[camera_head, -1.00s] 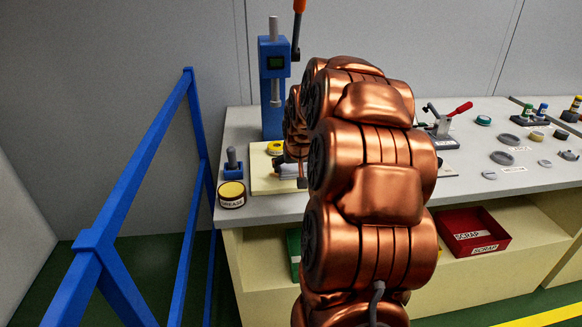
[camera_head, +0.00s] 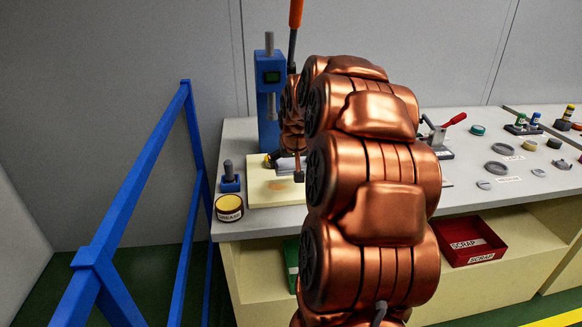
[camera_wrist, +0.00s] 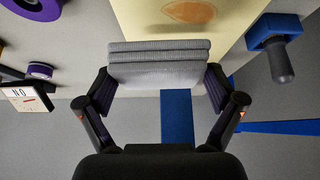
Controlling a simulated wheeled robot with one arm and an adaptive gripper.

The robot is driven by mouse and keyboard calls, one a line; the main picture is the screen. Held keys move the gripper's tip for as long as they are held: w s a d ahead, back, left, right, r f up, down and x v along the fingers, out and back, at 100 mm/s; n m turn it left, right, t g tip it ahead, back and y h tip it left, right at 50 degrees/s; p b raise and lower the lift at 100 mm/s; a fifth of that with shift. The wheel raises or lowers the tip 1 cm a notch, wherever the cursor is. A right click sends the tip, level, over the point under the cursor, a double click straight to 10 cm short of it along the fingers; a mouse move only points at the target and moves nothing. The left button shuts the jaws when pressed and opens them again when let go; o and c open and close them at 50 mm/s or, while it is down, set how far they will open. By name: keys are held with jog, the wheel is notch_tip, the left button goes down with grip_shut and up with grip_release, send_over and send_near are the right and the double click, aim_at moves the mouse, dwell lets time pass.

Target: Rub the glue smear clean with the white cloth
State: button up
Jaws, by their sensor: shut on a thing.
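My gripper (camera_wrist: 160,85) is shut on the white cloth (camera_wrist: 155,68), a folded, light grey-white stack held between the two fingers in the wrist view. The glue smear (camera_wrist: 188,12) is an orange-brown oval on the pale yellow board (camera_wrist: 240,18). In the wrist view it lies just beyond the cloth, apart from it in the picture. In the head view the board (camera_head: 258,193) lies on the bench in front of the blue press, with the smear (camera_head: 281,186) faintly visible. My arm hides much of the gripper there. I cannot tell how high the cloth is above the board.
The blue press (camera_head: 268,105) stands behind the board. A small blue stand (camera_head: 230,182) and a grease tin (camera_head: 229,208) are left of it. A red scrap bin (camera_head: 470,240) sits on the shelf below. Several small parts lie on the bench at the right. A blue railing (camera_head: 130,175) runs at the left.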

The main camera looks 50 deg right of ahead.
aim_at(291, 163)
jog(key=shift+r, duration=0.1)
jog(key=shift+r, duration=1.5)
